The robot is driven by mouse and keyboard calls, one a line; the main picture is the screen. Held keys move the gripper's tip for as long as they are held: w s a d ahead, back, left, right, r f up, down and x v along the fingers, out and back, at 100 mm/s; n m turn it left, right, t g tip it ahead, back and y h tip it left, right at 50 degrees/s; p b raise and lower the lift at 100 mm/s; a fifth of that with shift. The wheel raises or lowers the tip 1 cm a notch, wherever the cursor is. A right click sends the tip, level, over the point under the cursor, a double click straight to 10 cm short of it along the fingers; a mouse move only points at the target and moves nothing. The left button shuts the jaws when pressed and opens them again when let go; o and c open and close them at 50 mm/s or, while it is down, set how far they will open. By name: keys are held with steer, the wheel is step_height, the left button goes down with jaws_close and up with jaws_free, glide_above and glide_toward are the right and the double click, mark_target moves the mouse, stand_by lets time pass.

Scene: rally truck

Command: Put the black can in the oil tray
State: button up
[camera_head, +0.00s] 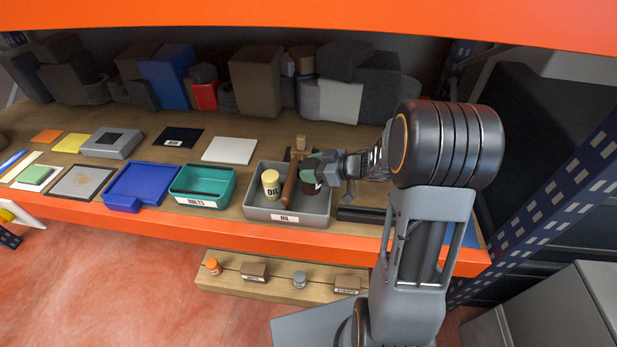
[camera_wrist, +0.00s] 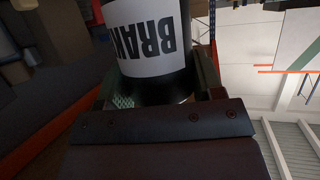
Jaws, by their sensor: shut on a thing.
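The oil tray (camera_head: 318,211) is a grey open box with an "OIL" label on its front, near the shelf's front edge. My gripper (camera_head: 314,174) is over the tray's right half. It is shut on the black can (camera_head: 308,187), which appears small, dark and partly hidden by the gripper in the head view. I cannot tell whether the can touches the tray floor. A cream can (camera_head: 271,185) marked "OIL" stands in the tray's left half.
A brown handle-like tool (camera_head: 291,183) leans in the tray between the cans. A green bin (camera_head: 203,188) marked "BOLTS" and a blue tray (camera_head: 148,186) sit to the left. Dark boxes line the back. The orange upper shelf edge (camera_head: 300,22) hangs above.

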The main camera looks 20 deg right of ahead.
steer(key=w+d+f, duration=0.1)
steer(key=w+f, duration=0.4)
steer(key=f, duration=0.4)
steer(key=shift+w+f+b, duration=0.15)
steer(key=shift+w+b, duration=0.15)
steer(key=shift+b, duration=0.1)
steer(key=shift+f, duration=0.1)
steer(key=shift+d+f, duration=0.1)
steer(key=shift+f, duration=0.4)
steer(key=o, duration=1.1)
steer(key=shift+r, duration=0.1)
